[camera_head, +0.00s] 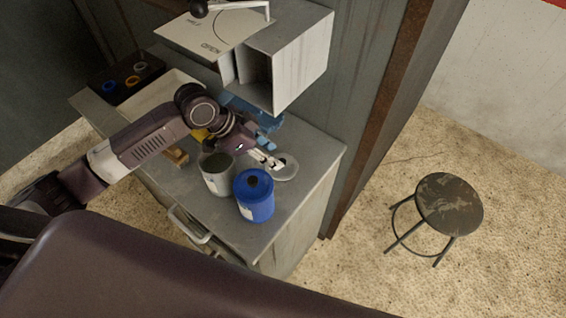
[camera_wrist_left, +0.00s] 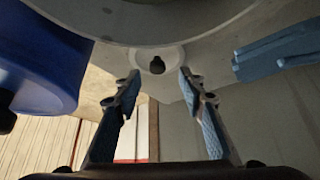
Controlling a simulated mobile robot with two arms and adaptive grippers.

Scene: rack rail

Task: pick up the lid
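The lid (camera_head: 288,171) is a flat, round grey disc near the right end of the grey cabinet top in the head view. My left gripper (camera_head: 273,162) is at the lid's near-left edge. In the wrist view, the left gripper (camera_wrist_left: 158,85) is open, its two fingertips on either side of the tab with gaps visible. Whether they touch the lid is unclear. My right gripper is not in view.
A grey pot (camera_head: 218,178) and a blue canister (camera_head: 255,200) stand close to my left gripper. A blue object (camera_head: 266,121) lies behind it. An open grey wall box (camera_head: 290,62) hangs above. A round stool (camera_head: 449,204) stands on the floor at right.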

